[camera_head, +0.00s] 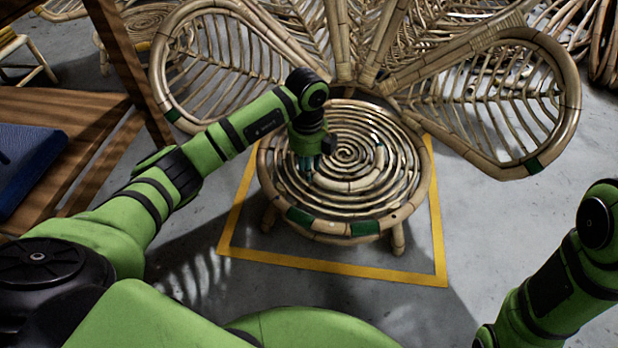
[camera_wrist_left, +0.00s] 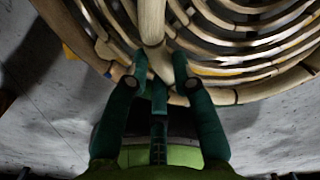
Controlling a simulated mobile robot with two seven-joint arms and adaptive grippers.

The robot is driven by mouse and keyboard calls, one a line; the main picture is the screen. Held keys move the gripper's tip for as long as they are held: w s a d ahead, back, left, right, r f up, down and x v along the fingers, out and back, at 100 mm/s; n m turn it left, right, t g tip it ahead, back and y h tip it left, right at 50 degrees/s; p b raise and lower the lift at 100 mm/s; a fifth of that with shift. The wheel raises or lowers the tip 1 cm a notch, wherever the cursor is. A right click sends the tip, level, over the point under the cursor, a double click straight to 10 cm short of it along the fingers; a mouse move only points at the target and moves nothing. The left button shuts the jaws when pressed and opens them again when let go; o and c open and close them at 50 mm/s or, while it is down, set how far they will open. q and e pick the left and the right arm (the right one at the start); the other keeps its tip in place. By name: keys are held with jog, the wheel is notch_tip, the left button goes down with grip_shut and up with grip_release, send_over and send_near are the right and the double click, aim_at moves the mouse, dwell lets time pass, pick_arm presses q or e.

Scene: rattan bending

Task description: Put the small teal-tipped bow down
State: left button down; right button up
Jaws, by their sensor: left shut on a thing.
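The small bow (camera_head: 352,184) is a short curved piece of pale rattan over the right front part of the round spiral chair seat (camera_head: 424,190). My left gripper (camera_head: 308,164) points down at the bow's left end and is shut on it. In the left wrist view the bow (camera_wrist_left: 152,22) runs up from between the fingers of my left gripper (camera_wrist_left: 155,78), close above the seat's rings. I cannot tell whether the bow touches the seat. My right gripper is out of view.
Large woven leaf-shaped rattan panels (camera_head: 512,95) fan out behind the seat. A yellow floor square (camera_head: 335,269) surrounds the chair. A wooden table (camera_head: 88,125) with a dark blue item (camera_head: 22,160) stands at left.

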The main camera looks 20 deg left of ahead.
pick_arm(q)
notch_tip(320, 180, down, 4)
jog(key=shift+r+b, duration=0.1)
jog(key=shift+b, duration=1.15)
jog(key=shift+r, duration=0.15)
jog(key=c, duration=1)
grip_release()
jog(key=shift+c, duration=0.2)
